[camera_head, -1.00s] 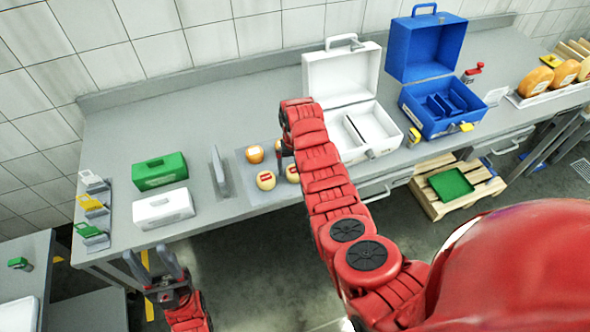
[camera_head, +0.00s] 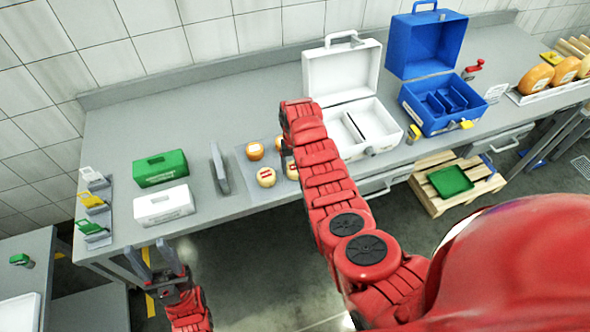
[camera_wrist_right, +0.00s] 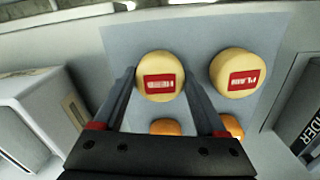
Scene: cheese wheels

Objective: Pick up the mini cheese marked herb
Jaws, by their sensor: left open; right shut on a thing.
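Two pale yellow mini cheeses with red labels stand at the front of a grey mat (camera_head: 243,172). The right one (camera_head: 292,172) is between the fingers of my right gripper (camera_wrist_right: 158,72), which is shut on it; in the right wrist view this cheese (camera_wrist_right: 160,64) has a label too blurred to read. The left one (camera_head: 266,178) is free; in the right wrist view it (camera_wrist_right: 236,66) has a label that seems to read PLAIN. Orange mini cheeses (camera_head: 255,151) stand behind, partly hidden by my right arm. My left gripper (camera_head: 150,250) is open and empty at the table's front edge.
A grey upright plate (camera_head: 220,168) stands left of the mat. An open white case (camera_head: 384,143) and an open blue case (camera_head: 450,120) stand to the right. Closed green (camera_head: 160,178) and white (camera_head: 164,214) boxes are left. The table's back strip is clear.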

